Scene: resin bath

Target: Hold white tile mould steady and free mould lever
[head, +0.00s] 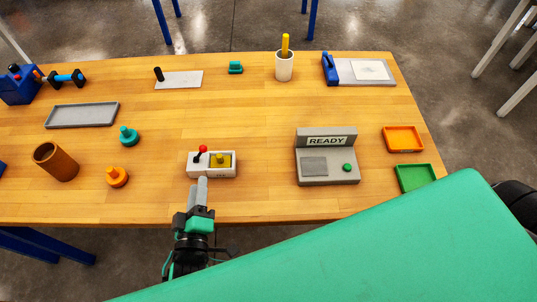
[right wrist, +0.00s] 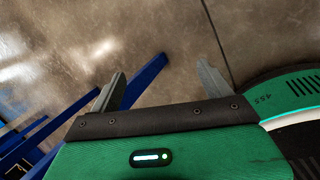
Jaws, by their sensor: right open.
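The white tile mould (head: 230,173) lies near the table's front edge, left of the middle. Its lever (head: 202,151), a dark stick with a red ball, stands at its left part. A yellow piece with a knob (head: 220,161) sits in its right part. My left gripper (head: 202,181) is at the mould's front side, its grey fingers close together and their tips at the front edge. I cannot tell if they touch or grip it. My right gripper (right wrist: 160,72) is open and empty in the right wrist view, over bare floor, away from the mould.
A grey READY station (head: 327,165) stands right of the mould, with orange (head: 403,139) and green (head: 415,178) trays beyond. An orange knob (head: 117,177), a teal knob (head: 129,136) and a brown cup (head: 56,162) stand left.

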